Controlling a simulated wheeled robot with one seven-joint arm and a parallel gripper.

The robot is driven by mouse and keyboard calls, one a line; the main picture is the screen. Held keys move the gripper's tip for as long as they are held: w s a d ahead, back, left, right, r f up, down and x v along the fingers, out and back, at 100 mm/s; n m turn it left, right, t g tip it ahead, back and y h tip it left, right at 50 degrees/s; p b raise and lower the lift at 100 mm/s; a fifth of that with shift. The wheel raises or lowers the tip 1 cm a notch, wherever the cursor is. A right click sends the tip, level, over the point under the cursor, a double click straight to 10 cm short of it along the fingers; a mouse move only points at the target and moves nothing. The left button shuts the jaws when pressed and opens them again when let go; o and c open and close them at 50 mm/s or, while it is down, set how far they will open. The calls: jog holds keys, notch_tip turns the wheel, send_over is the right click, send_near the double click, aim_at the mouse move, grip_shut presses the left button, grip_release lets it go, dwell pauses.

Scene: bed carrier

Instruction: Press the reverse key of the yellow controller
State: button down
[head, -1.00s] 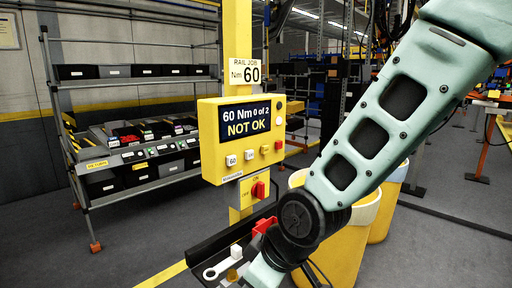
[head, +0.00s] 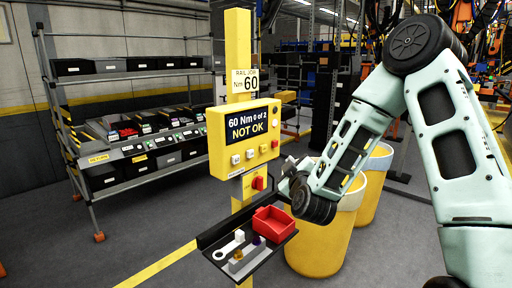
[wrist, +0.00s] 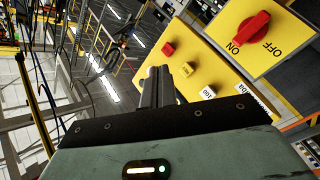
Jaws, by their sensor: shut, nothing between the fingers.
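The yellow controller (head: 215,150) hangs on a yellow post. Its screen reads "60 Nm 0 of 2 NOT OK". Key labels are too small to show which is reverse. In the wrist view the controller is tilted, with a red key (wrist: 168,49), a yellow key (wrist: 187,69) and a white key (wrist: 207,93). My gripper (wrist: 158,72) is shut and empty, its tips near the red and yellow keys; contact is not visible.
A red ON/OFF switch (head: 258,183) sits below the controller; it also shows in the wrist view (wrist: 249,27). A black shelf below holds a red bin (head: 273,224) and a wrench (head: 229,246). Yellow barrels (head: 318,246) stand right. A bin rack (head: 130,83) stands left.

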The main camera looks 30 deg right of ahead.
aim_at(263, 148)
jog(key=shift+s+d+r+h, duration=0.3)
jog(key=shift+d+r+h, duration=0.05)
jog(key=shift+d+h, duration=0.35)
jog(key=shift+w, duration=0.1)
jog(key=w+a, duration=0.3)
jog(key=w, duration=0.5)
jog(key=shift+w, duration=0.1)
dwell(1.8)
jog(key=shift+w+a, duration=0.2)
jog(key=shift+w, duration=0.15)
jog(key=shift+w+a, duration=0.15)
jog(key=shift+w, duration=0.25)
dwell(0.8)
jog(key=shift+s+d, duration=0.3)
jog(key=shift+s, duration=0.5)
